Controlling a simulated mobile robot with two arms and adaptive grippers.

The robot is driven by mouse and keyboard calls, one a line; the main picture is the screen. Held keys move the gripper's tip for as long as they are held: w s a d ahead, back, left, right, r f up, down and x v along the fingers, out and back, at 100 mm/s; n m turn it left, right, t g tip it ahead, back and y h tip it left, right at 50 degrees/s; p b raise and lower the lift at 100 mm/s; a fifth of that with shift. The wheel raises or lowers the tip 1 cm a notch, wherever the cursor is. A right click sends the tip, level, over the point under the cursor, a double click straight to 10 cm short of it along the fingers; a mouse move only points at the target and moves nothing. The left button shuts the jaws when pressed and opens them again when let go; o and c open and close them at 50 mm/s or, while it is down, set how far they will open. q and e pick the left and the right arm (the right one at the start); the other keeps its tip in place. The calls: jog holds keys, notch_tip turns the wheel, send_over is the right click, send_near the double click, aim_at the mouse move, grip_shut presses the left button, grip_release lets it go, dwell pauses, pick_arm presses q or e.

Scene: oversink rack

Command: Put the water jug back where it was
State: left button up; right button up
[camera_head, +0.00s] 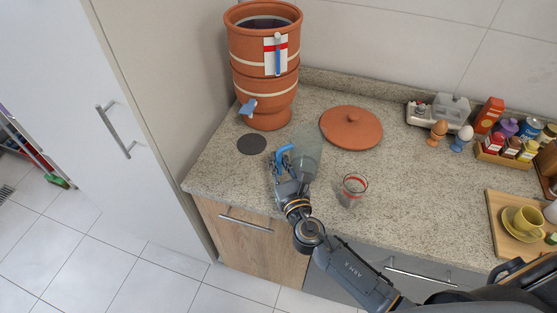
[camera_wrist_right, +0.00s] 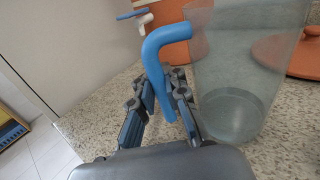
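The water jug (camera_head: 306,150) is clear with a blue handle. It stands upright at the counter's front left, and it also shows in the right wrist view (camera_wrist_right: 240,85). I cannot tell whether its base touches the counter. My right gripper (camera_head: 287,172) has its fingers on both sides of the blue handle (camera_wrist_right: 160,75), close against it, and looks shut on it. The fingers also show in the right wrist view (camera_wrist_right: 164,82). A dark round mat (camera_head: 252,144) lies bare on the counter, left of the jug. My left gripper is not in view.
A terracotta water dispenser (camera_head: 264,85) with a blue tap stands behind the mat. A terracotta lid (camera_head: 351,128) lies behind the jug. A glass with red bands (camera_head: 353,189) stands to its right. Egg cups, a spice rack (camera_head: 508,150) and a board (camera_head: 500,210) with a yellow cup are farther right.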

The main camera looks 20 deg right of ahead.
jog(key=o, duration=0.4)
jog(key=shift+r, duration=0.15)
jog(key=s+b, duration=0.2)
jog(key=s, duration=0.9)
jog(key=shift+d, duration=0.1)
jog(key=shift+s, duration=0.55)
